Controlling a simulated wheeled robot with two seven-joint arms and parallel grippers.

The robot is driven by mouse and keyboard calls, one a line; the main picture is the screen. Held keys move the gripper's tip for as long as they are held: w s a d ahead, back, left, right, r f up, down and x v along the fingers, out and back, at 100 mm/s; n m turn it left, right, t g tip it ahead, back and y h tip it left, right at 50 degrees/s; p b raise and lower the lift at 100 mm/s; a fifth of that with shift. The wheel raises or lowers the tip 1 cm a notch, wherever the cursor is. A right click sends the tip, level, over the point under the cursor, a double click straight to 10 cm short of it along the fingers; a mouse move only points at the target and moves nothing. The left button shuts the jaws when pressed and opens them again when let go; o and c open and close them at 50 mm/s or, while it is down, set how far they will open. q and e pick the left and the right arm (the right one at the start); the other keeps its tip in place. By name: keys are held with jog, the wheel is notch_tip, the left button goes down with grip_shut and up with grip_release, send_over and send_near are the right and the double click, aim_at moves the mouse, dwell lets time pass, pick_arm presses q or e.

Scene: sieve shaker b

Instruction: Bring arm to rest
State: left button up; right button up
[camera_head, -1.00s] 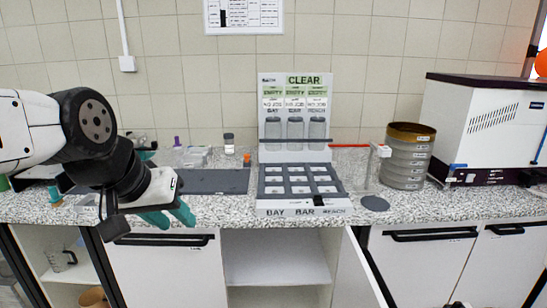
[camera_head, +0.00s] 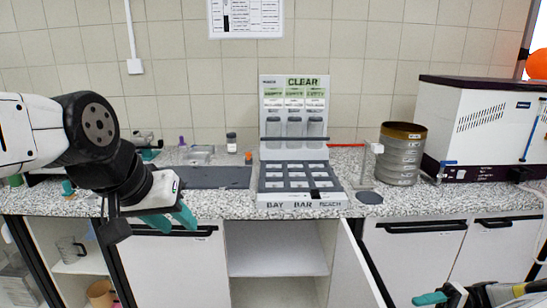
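My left gripper (camera_head: 177,224) comes in from the left and hangs in front of the counter's front edge. Its teal fingers point down and to the right, with a gap between the tips and nothing visible in it. My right gripper (camera_head: 428,301) shows at the bottom right corner, low in front of the cupboards. Only part of its teal fingers and wrist is in the picture, so its opening cannot be made out.
The speckled counter (camera_head: 230,205) carries a rack with jars (camera_head: 294,146), a grey compartment tray (camera_head: 262,190), a sieve stack (camera_head: 402,160) and a white machine (camera_head: 478,125). An opened cupboard door (camera_head: 352,270) juts out below, beside an open shelf (camera_head: 275,258).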

jog(key=w+a+r+g+h, duration=0.1)
jog(key=w+a+r+h, duration=0.1)
jog(key=r, duration=0.1)
jog(key=w+a+r+g+h, duration=0.1)
jog(key=w+a+r+h, duration=0.1)
jog(key=r, duration=0.1)
jog(key=w+a+r+g+h, duration=0.1)
jog(key=w+a+r+h, duration=0.1)
jog(key=r, duration=0.1)
jog(key=shift+w+a+r+n+g, duration=0.25)
jog(key=shift+w+a+n+g, duration=0.05)
jog(key=shift+w+n+g, duration=0.1)
jog(key=w+a+r+h, duration=0.2)
jog(key=a+r+h, duration=0.5)
jog(key=a+r, duration=0.3)
jog(key=s+a+r+t+h, duration=0.3)
jog(key=s+a+r+t, duration=0.8)
jog(key=r, duration=0.4)
jog(key=shift+s+a, duration=0.3)
jog(key=shift+a, duration=0.35)
